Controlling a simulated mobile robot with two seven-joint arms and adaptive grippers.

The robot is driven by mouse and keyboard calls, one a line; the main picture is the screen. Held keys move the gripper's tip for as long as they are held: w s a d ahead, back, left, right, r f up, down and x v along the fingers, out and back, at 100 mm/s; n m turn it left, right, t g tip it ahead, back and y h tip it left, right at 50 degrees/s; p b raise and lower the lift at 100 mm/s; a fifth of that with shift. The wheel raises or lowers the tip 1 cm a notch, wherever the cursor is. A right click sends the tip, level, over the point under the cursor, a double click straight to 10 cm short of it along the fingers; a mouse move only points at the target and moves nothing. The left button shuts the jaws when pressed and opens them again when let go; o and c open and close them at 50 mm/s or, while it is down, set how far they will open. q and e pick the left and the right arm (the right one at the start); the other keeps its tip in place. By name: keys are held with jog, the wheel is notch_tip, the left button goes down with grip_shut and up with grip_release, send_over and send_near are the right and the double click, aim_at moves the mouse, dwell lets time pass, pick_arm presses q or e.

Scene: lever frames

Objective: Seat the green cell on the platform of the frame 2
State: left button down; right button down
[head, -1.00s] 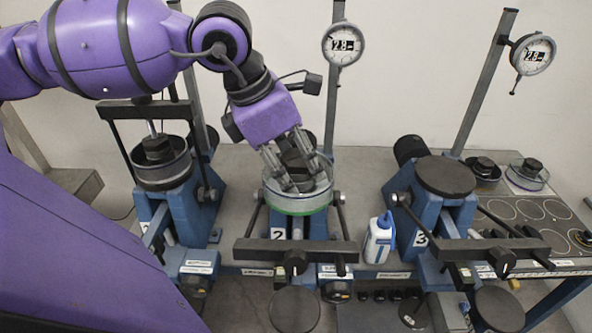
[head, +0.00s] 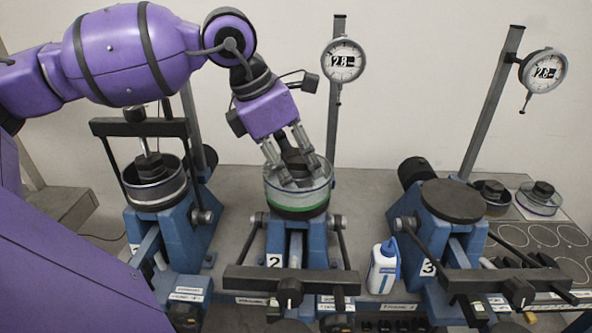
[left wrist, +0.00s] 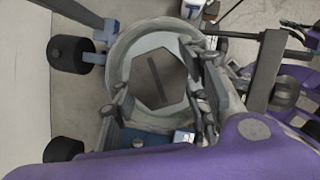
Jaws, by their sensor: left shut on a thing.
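The green cell (head: 297,207) is a clear round cell with a green band near its bottom and a dark hexagonal top piece. It is upright over the platform of frame 2 (head: 275,243). A dark rim shows right under the green band; I cannot tell whether the cell rests on it or hangs just above. My left gripper (head: 301,178) reaches down from above and is shut on the cell's top piece.
Frame 3 (head: 440,240) on the right has a bare dark platform (head: 453,200). The left frame (head: 180,235) holds a cell (head: 157,190). A white and blue bottle (head: 383,270) stands between frames 2 and 3. More cells (head: 540,199) stand at the back right.

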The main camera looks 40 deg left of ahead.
pick_arm(q)
jog(key=shift+w+a+b, duration=0.4)
jog(key=shift+w+a, duration=0.05)
jog(key=shift+w, duration=0.4)
jog(key=shift+w+a+b, duration=0.3)
jog(key=shift+w, duration=0.2)
jog(key=shift+w+a+b, duration=0.25)
jog(key=shift+w+a, duration=0.05)
jog(key=shift+w, duration=0.2)
jog(key=shift+w+a, duration=0.15)
jog(key=shift+f, duration=1.6)
pick_arm(e)
jog(key=f, duration=0.2)
jog(key=shift+s+d+f, duration=0.25)
jog(key=shift+d+f, duration=0.05)
jog(key=shift+s+f, duration=0.1)
jog(key=shift+s, duration=0.4)
pick_arm(q)
jog(key=shift+f+b, duration=0.2)
jog(key=shift+b, duration=0.1)
pick_arm(e)
jog(key=shift+w, duration=0.5)
pick_arm(q)
jog(key=shift+f, duration=0.2)
